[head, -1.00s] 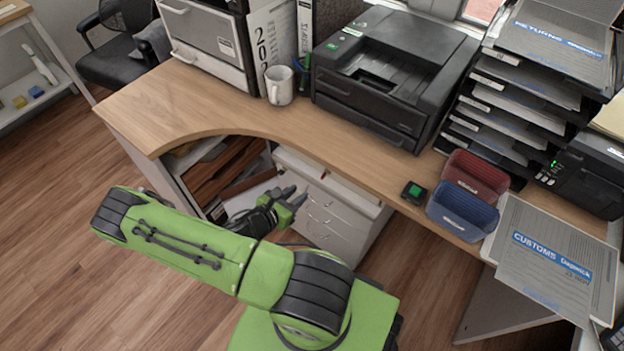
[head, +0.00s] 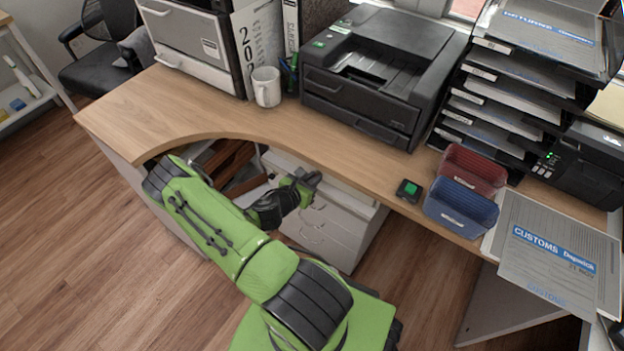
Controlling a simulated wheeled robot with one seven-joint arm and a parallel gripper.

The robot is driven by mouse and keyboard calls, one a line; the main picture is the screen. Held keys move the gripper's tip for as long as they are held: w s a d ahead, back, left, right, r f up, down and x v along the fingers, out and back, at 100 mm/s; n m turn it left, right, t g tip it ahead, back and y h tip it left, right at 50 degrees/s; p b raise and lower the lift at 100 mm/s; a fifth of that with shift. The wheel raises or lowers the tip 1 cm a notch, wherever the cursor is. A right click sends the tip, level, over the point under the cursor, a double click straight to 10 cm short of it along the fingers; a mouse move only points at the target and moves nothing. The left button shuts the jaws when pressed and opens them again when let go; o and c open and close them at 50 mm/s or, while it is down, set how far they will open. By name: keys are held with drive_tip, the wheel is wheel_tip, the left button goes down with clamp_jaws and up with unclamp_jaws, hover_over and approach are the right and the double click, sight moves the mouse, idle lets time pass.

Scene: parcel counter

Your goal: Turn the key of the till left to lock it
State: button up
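My green arm reaches under the desk's curved front edge in the head view. My gripper (head: 311,181) is in front of the upper part of a pale grey drawer unit (head: 335,232) under the desktop. Its dark fingers are small and bunched in this view, so whether they are open or shut cannot be told. I cannot make out a key or a lock, and nothing in view is clearly marked as the till. The gripper and arm hide part of the drawer fronts.
The wooden desktop (head: 190,115) overhangs the gripper. Open floor (head: 110,240) lies to the left.

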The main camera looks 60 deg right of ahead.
clamp_jaws()
drive_tip(key=shift+p, duration=0.3)
drive_tip(key=shift+w+f+n+g+h+p, duration=0.1)
drive_tip(key=shift+w+n+g, duration=0.1)
drive_tip(key=shift+n+g, duration=0.95)
drive_tip(key=shift+w+f+n+g+h+p, duration=0.15)
drive_tip(key=shift+n+g, duration=0.45)
drive_tip(key=shift+n, duration=1.05)
drive_tip(key=shift+w+f+n+g+h+p, duration=0.1)
drive_tip(key=shift+w+n+g, duration=0.1)
drive_tip(key=shift+n+g, duration=0.95)
drive_tip(key=shift+n, duration=0.35)
drive_tip(key=shift+o, duration=2)
unclamp_jaws()
